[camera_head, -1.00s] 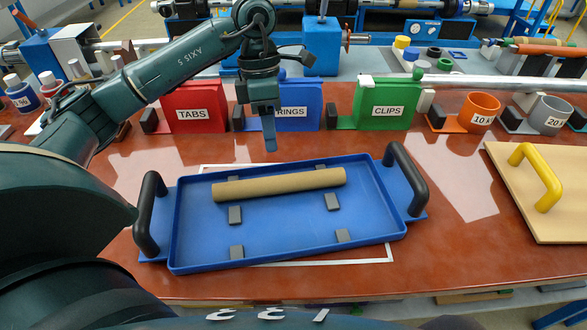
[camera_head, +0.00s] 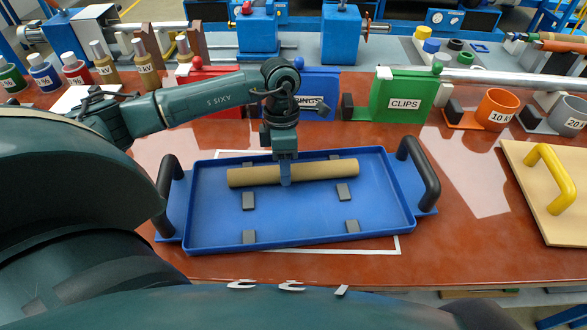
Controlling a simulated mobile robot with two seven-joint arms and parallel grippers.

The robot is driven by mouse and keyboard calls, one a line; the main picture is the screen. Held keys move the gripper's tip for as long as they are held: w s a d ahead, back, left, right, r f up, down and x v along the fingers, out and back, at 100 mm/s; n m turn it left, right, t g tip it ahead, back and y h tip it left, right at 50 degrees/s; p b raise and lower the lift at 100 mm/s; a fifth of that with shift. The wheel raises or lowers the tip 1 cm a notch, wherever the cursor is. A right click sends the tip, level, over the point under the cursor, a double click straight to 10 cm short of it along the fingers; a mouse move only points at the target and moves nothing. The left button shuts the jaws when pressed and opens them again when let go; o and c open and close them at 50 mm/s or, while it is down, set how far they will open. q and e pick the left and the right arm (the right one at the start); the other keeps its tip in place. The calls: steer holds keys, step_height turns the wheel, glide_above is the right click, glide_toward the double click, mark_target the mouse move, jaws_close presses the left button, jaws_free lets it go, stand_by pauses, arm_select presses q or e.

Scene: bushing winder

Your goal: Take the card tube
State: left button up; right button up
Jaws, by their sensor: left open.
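The card tube (camera_head: 325,171) is a plain brown cylinder lying crosswise in the back part of a blue tray (camera_head: 300,228). My left gripper (camera_head: 286,175) points down over the tube near its middle. Its near finger overlaps the tube in the picture, and the far finger is hidden. The gripper is open, and I cannot tell whether it touches the tube. My right gripper is not in view.
The tray has black handles (camera_head: 419,174) at both ends and several small grey blocks inside. Behind it stand a green CLIPS bin (camera_head: 400,97), a blue bin (camera_head: 318,104) and an orange cup (camera_head: 494,108). A board with a yellow handle (camera_head: 551,179) lies at right.

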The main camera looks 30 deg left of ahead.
arm_select(q)
steer(key=shift+f, duration=0.3)
steer(key=shift+c, duration=0.3)
steer(key=c, duration=0.6)
